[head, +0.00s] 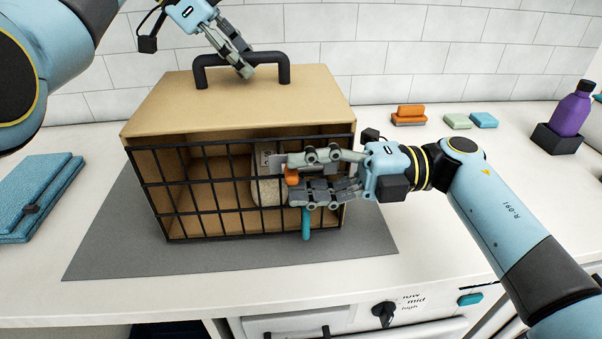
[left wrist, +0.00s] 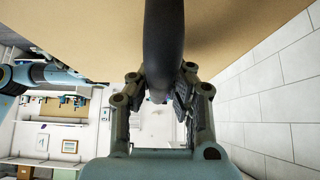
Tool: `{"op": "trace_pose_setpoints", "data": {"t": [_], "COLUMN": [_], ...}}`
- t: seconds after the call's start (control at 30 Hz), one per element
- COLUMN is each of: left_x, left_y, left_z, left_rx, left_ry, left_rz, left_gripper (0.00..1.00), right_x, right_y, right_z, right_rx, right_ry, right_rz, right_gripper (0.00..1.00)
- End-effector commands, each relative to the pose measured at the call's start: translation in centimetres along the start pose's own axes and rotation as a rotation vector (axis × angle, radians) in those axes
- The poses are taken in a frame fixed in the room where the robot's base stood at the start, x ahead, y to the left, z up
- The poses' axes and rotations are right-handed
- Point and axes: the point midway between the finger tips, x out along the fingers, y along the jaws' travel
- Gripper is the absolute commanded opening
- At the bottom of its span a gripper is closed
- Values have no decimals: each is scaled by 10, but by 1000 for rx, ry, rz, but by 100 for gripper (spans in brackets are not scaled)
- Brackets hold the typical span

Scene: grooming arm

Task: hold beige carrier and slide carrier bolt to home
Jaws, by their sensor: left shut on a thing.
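The beige carrier (head: 235,100) stands on a grey mat, its black barred door (head: 215,190) shut across the front. My left gripper (head: 245,70) is shut on the carrier's black handle (head: 203,72); the handle (left wrist: 163,45) runs between the fingers in the left wrist view (left wrist: 160,95). My right gripper (head: 293,178) is at the right part of the door, with its fingertips above and below an orange knob (head: 291,176), apparently part of the bolt. I cannot tell whether they press on it. A grey plate shows behind the upper finger; the rest of the bolt is hidden.
A teal upright bar (head: 306,224) shows below my right gripper. The grey mat (head: 130,255) has bare room at the front. Blue folded towels (head: 35,200) lie left. Orange (head: 409,114), green and blue blocks and a purple bottle (head: 570,112) in a black holder stand right.

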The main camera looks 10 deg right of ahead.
Motion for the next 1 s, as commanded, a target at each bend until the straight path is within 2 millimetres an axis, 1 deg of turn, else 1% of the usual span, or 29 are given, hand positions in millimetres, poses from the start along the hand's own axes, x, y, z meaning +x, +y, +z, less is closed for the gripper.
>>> {"op": "trace_pose_setpoints", "data": {"t": [0.1,0.37,0.67,1.0], "left_x": [-1,-1,-1,-1], "left_y": [0,0,0,0], "left_z": [-1,-1,-1,-1], "left_rx": [2,2,2,3], "left_ry": [1,2,2,2], "left_rz": [-2,-2,-2,-2], "left_gripper": [0,0,0,0], "right_x": [7,8,8,8], "right_y": [0,0,0,0], "right_z": [0,0,0,0], "right_rx": [0,0,0,1], "right_ry": [0,-1,0,0], "right_rz": [0,-1,-1,-2], "right_gripper": [38,38,0,0]}}
